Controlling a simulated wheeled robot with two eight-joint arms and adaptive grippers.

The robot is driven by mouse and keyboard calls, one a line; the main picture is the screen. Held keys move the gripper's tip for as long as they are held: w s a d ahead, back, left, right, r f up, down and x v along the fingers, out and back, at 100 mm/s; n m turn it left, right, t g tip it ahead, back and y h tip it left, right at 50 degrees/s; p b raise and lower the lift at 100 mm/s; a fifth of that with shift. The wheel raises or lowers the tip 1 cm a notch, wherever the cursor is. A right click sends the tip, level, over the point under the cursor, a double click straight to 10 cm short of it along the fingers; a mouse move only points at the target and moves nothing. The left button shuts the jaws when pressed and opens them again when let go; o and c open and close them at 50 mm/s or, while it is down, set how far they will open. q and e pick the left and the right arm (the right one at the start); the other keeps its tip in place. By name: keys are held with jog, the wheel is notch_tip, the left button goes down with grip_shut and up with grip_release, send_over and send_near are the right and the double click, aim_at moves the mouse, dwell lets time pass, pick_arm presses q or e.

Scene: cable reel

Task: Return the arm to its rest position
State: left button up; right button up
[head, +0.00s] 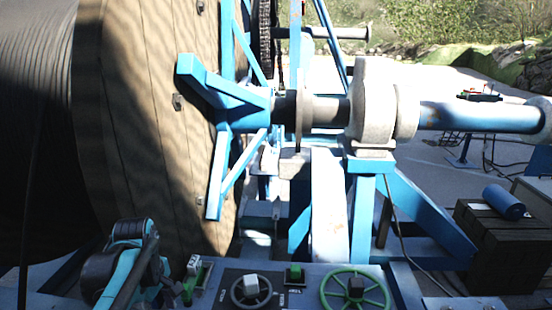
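No gripper of mine can be made out in the head view. A teal and dark grey part with rounded ends (128,262) stands at the lower left, in front of the reel. I cannot tell whether it belongs to my arm or to the machine. The control panel (222,298) lies at the bottom middle. It carries a grey handwheel (238,295), a green handwheel (382,293), a green button (295,271) and a green lever with a white top (190,283). Nothing is seen touching the handwheels.
The large wooden cable reel (150,110) fills the left, with a blue spoked bracket (228,95) on its flange. Its shaft (465,116) runs right over a blue stand (362,215). A blue roll (503,201) lies on a dark crate (500,245). Open paved floor lies behind.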

pick_arm(q)
jog(key=s+d+f+m+t+b, duration=0.3)
jog(key=s+d+f+m+b, duration=0.1)
jog(key=f, duration=0.5)
jog(key=s+d+f+m+t+b, duration=0.3)
jog(key=s+d+f+m+b, duration=0.2)
jog(key=f+m+b, duration=0.4)
jog(key=s+m, duration=0.1)
jog(key=m, duration=0.1)
jog(key=shift+f+m+t, duration=0.2)
jog(key=shift+m+t, duration=0.1)
